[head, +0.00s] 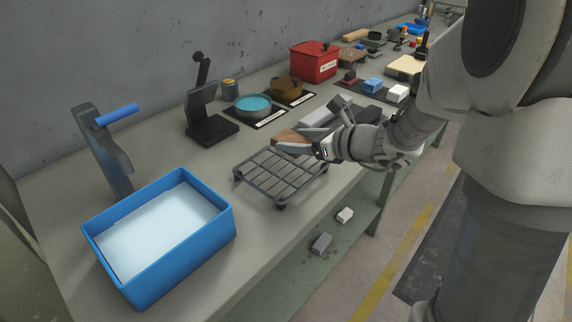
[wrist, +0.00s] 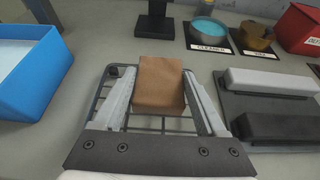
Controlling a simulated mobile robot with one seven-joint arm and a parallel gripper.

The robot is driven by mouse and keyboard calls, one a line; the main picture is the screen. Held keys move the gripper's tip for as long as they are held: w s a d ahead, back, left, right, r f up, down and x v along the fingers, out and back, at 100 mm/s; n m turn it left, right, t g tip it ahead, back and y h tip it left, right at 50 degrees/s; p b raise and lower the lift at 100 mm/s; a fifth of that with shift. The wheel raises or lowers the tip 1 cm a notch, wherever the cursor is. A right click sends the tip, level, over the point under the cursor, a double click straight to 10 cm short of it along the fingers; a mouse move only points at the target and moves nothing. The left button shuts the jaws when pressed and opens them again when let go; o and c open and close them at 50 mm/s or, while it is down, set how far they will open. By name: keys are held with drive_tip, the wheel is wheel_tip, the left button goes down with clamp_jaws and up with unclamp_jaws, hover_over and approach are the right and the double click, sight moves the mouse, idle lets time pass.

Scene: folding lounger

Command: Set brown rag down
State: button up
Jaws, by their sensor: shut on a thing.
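The brown rag (wrist: 159,84) is a folded block held between the two fingers of my gripper (wrist: 162,90) in the wrist view. In the head view the rag (head: 287,139) shows at the tip of my gripper (head: 298,143), over the back right part of a dark wire rack (head: 262,178). The rack also shows behind and below the fingers in the wrist view (wrist: 102,92). I cannot tell whether the rag touches the rack or is just above it.
A blue tub (head: 187,258) with pale contents stands left of the rack. A black stand (head: 210,128), a teal dish (head: 254,105) and a brown pot (head: 287,88) are behind it. Grey and black blocks (wrist: 268,82) lie right of the rack. The bench's front edge is close.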

sight(287, 168)
drive_tip(key=shift+s+a+f, duration=0.1)
drive_tip(key=shift+a+f, duration=0.3)
drive_tip(key=shift+a, duration=0.2)
drive_tip(key=shift+a+f, duration=0.4)
drive_tip(key=shift+a, duration=0.15)
drive_tip(key=shift+f+b, duration=1)
drive_tip(key=shift+f, duration=0.8)
drive_tip(key=shift+f, duration=0.25)
drive_tip(key=o, duration=1.4)
drive_tip(key=shift+r, duration=0.1)
drive_tip(key=shift+o, duration=0.2)
